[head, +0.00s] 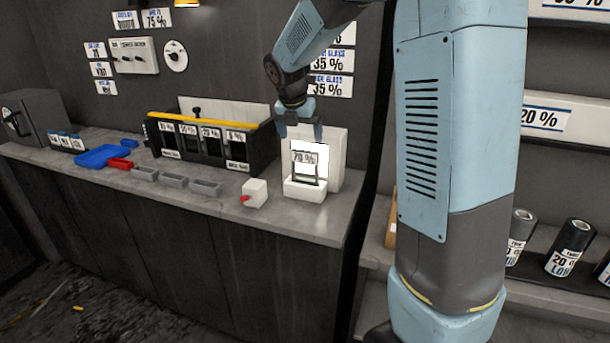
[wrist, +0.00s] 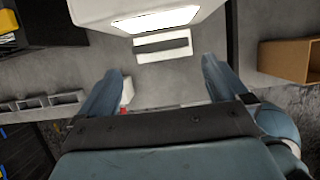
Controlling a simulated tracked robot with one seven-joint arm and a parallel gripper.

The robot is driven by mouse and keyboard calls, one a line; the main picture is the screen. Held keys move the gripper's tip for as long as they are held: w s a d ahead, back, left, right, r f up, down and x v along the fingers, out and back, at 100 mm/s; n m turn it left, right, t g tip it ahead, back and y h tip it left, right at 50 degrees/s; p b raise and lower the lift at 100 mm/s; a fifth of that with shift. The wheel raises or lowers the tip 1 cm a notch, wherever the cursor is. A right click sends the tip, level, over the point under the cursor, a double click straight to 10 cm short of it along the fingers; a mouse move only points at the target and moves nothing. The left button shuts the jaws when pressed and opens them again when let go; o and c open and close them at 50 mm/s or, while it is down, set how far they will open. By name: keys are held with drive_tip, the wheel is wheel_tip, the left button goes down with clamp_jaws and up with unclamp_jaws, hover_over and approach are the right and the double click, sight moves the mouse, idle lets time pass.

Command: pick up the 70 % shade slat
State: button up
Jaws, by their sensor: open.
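The 70 % shade slat (head: 305,157) stands upright in a small white holder (head: 305,190), in front of a white box with a lit panel. In the wrist view the holder (wrist: 163,57) shows from above, with a dark strip along it; the slat is hard to make out there. My gripper (head: 300,137) hangs just above the slat, fingers pointing down. In the wrist view my gripper (wrist: 162,75) has its two fingers wide apart with nothing between them.
The white light box (head: 333,160) stands right behind the slat. A small white block with a red part (head: 255,192) sits to the left. Further left are a dark rack of labelled slats (head: 205,140), grey bins (head: 174,180) and a blue tray (head: 103,156). The counter ends at the right.

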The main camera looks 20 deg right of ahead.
sight(306, 160)
drive_tip(key=x, duration=1.2)
drive_tip(key=shift+s+f, duration=0.1)
drive_tip(key=c, duration=0.7)
drive_tip(key=shift+o, duration=0.2)
